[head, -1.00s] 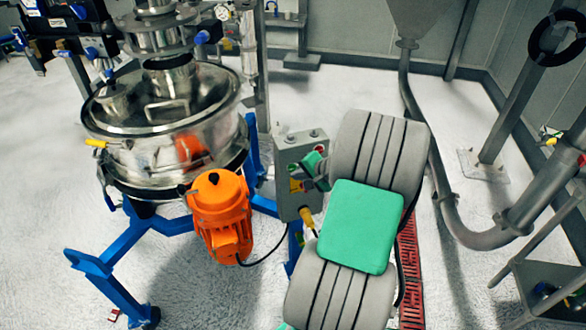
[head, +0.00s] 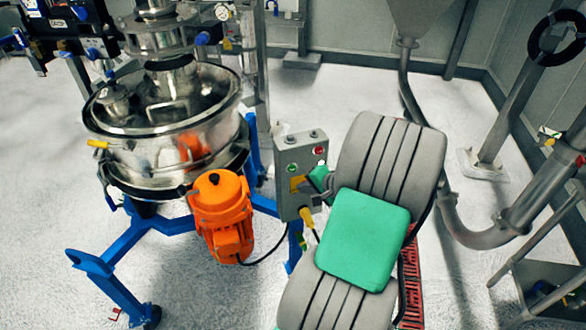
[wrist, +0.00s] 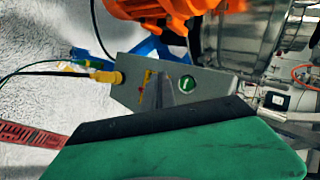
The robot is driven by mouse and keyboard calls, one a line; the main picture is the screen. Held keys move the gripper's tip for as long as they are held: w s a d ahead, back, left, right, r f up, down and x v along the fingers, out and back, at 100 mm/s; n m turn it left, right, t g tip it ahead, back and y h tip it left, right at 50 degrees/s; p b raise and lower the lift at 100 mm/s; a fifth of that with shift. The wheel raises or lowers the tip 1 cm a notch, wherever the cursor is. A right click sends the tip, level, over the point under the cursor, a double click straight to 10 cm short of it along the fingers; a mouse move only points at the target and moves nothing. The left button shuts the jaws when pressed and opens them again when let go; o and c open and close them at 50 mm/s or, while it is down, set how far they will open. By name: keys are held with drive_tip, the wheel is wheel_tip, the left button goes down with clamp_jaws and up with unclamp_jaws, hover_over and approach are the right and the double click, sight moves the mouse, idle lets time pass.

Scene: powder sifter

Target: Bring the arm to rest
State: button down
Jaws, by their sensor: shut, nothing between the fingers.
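My gripper (head: 318,181) is at the right side of the grey control box (head: 291,157) in the head view, largely hidden behind my arm's grey and green links. It is shut and holds nothing. The box has a green button (head: 292,168) and a red button (head: 319,150), both uncovered in the head view. In the wrist view the box (wrist: 140,90) lies just beyond my gripper (wrist: 160,88), and its green button (wrist: 186,84) shows to the right of the fingers. I cannot tell whether the fingers touch the box.
The steel sifter (head: 165,120) stands on a blue frame (head: 115,245) at the left, with an orange motor (head: 222,215) beside the box. A grey pipe (head: 480,236) runs along the right. A red floor grate (head: 411,285) lies behind my arm. Open floor (head: 60,180) is at far left.

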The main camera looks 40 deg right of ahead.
idle(0.6)
drive_tip(key=s+a+f+n+g+y, duration=0.25)
drive_tip(key=s+a+f+g, duration=0.25)
drive_tip(key=s+f, duration=0.45)
drive_tip(key=s+a+r+n+g, duration=0.2)
drive_tip(key=s+a+r+g, duration=0.2)
drive_tip(key=s, duration=0.6)
drive_tip(key=w+a+r+n+t+h, duration=0.1)
drive_tip(key=w+a+r+n, duration=0.4)
drive_tip(key=a+r, duration=0.3)
drive_tip(key=w+a+r+n+t+h, duration=0.2)
drive_tip(key=w+a+r+n, duration=0.3)
drive_tip(key=a+r, duration=0.4)
drive_tip(key=w+a, duration=0.1)
drive_tip(key=a, duration=0.3)
drive_tip(key=shift+w+a+r+n, duration=0.15)
drive_tip(key=shift+w+a+n, duration=0.15)
drive_tip(key=shift+a+n, duration=0.05)
